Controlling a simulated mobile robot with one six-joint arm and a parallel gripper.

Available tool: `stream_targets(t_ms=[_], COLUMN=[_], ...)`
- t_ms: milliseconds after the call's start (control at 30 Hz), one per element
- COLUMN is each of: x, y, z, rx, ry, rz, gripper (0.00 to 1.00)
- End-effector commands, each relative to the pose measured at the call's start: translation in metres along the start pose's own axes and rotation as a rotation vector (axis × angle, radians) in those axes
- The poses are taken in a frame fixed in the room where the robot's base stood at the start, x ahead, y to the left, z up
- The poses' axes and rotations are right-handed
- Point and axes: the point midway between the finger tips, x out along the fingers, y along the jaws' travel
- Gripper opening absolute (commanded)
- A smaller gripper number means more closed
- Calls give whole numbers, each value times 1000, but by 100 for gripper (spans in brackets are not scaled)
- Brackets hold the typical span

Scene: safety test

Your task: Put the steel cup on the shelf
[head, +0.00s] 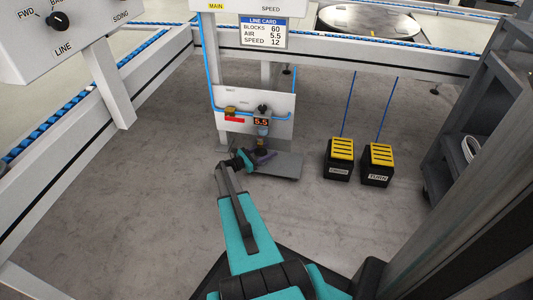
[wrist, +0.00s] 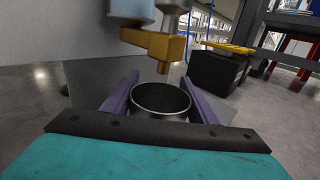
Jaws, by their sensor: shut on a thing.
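My gripper (head: 262,157) is low in front of the white panel in the head view. In the wrist view its two purple fingers (wrist: 161,92) are shut on the steel cup (wrist: 162,112), one on each side. The cup is upright, with its dark open mouth facing up, and it looks empty. A brass drain fitting (wrist: 160,48) hangs just above and behind the cup's rim. A flat grey plate (head: 284,166) sticks out below the panel, beside my gripper. A dark grey shelf rack (head: 455,110) stands at the right. The cup cannot be made out in the head view.
The white panel (head: 283,104) carries a regulator with a red display (head: 262,122) and blue air lines. Two black pedals with yellow tops (head: 340,160) (head: 377,165) stand on the floor to the right. White frame beams surround the area. Floor at left is clear.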

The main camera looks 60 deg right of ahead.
Motion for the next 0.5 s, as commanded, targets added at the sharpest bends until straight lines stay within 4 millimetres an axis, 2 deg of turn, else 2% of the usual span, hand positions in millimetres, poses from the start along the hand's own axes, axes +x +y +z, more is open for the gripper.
stream_targets(t_ms=[333, 367, 433, 500], x=[0, 0, 0, 0], y=[0, 0, 0, 0], z=[-3, -3, -2, -2], rx=[0, 0, 0, 0], ry=[0, 0, 0, 0], rz=[0, 0, 0, 0], gripper=[30, 56, 68, 72])
